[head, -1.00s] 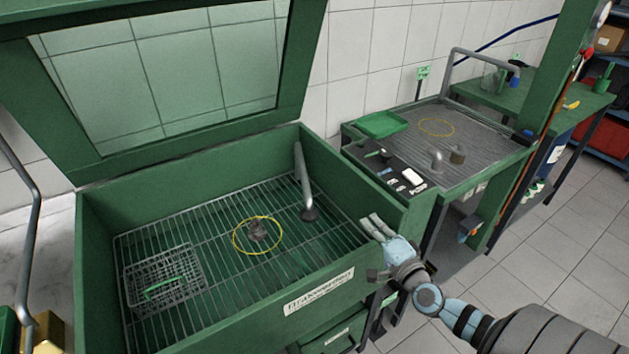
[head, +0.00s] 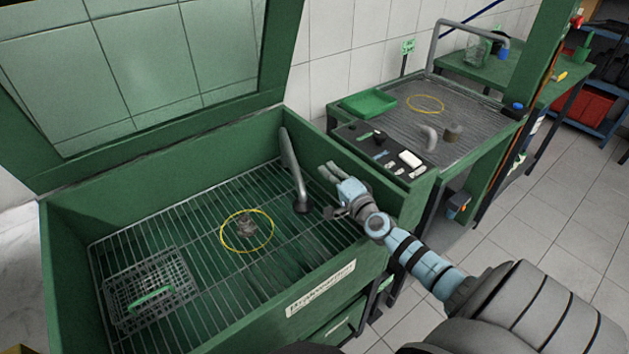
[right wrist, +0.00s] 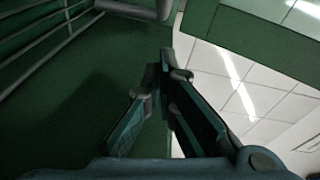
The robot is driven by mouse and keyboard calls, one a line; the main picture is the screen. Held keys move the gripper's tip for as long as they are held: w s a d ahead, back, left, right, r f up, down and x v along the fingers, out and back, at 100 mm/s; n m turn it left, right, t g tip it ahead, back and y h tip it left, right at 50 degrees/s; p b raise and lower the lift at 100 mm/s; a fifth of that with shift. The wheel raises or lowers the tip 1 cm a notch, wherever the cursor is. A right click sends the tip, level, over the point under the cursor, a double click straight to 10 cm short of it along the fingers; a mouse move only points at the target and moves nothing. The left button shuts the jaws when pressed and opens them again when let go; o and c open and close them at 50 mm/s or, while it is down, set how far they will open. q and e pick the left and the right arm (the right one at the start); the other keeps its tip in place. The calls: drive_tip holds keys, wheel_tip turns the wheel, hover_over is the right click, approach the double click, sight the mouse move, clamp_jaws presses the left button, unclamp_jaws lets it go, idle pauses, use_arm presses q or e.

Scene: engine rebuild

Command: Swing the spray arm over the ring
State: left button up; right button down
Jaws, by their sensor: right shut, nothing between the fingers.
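The grey spray arm (head: 290,165) stands at the inner right wall of the green washer tub and bends down to a dark nozzle above the rack. The yellow ring (head: 224,234) lies on the wire rack left of the spray arm, around a small brownish-grey part (head: 246,229). My right gripper (head: 327,170) is shut and empty, over the right side of the tub, a little right of the spray arm and apart from it. In the right wrist view its fingers (right wrist: 165,65) meet, and a grey bar shows at the top. My left gripper is out of view.
A wire basket with a green handle (head: 152,296) sits on the rack at left. The tub's raised lid (head: 285,50) stands open behind. To the right are a black panel with small items (head: 378,150), a green tray (head: 368,103) and a second grated table (head: 470,150).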

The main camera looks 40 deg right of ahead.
use_arm(q)
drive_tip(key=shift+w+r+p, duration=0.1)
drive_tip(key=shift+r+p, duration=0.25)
drive_tip(key=shift+p, duration=0.2)
use_arm(e)
drive_tip(key=a, duration=0.1)
drive_tip(key=w+a, duration=0.1)
drive_tip(key=a, duration=0.1)
drive_tip(key=shift+w+a+f, duration=0.2)
drive_tip(key=shift+a+f, duration=0.15)
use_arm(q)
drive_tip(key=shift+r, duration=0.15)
